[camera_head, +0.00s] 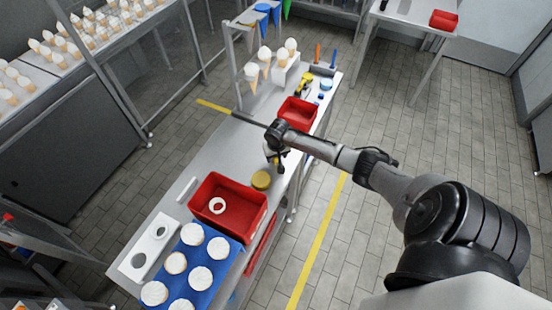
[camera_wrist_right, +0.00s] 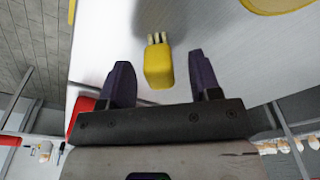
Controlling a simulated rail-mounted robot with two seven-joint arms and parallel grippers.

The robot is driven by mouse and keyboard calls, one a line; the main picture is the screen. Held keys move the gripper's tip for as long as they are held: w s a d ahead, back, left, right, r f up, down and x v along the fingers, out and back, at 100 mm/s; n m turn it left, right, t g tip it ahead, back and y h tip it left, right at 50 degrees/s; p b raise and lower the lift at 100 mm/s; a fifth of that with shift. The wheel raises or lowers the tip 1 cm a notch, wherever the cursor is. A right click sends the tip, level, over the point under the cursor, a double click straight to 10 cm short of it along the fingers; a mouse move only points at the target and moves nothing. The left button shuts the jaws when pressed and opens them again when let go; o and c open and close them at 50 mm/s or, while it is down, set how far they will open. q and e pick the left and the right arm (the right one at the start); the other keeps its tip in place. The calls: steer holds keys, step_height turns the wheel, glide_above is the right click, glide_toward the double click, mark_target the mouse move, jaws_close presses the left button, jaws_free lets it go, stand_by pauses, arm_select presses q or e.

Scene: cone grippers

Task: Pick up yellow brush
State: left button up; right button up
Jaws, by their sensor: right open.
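The yellow brush (camera_wrist_right: 158,68), a small yellow block with pale bristles at one end, shows in the right wrist view over the pale worktop. It appears between the two dark fingers of my right gripper (camera_wrist_right: 160,60), with a gap on each side. Contact is not visible. In the head view my right gripper (camera_head: 279,158) is over the middle of the long table, and I cannot make out the brush there. My right gripper is open and empty. My left gripper is not in view.
The long table (camera_head: 228,150) holds a yellow round item (camera_head: 261,180) near the gripper, a large red bin (camera_head: 228,206) in front and a smaller red bin (camera_head: 298,112) behind. A blue tray (camera_head: 207,262) with white-topped items stands at the near end.

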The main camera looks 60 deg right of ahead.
steer(key=shift+w+d+f, duration=0.1)
steer(key=shift+f, duration=1)
steer(key=c, duration=1.1)
steer(key=shift+o, duration=0.2)
steer(key=shift+r, duration=0.1)
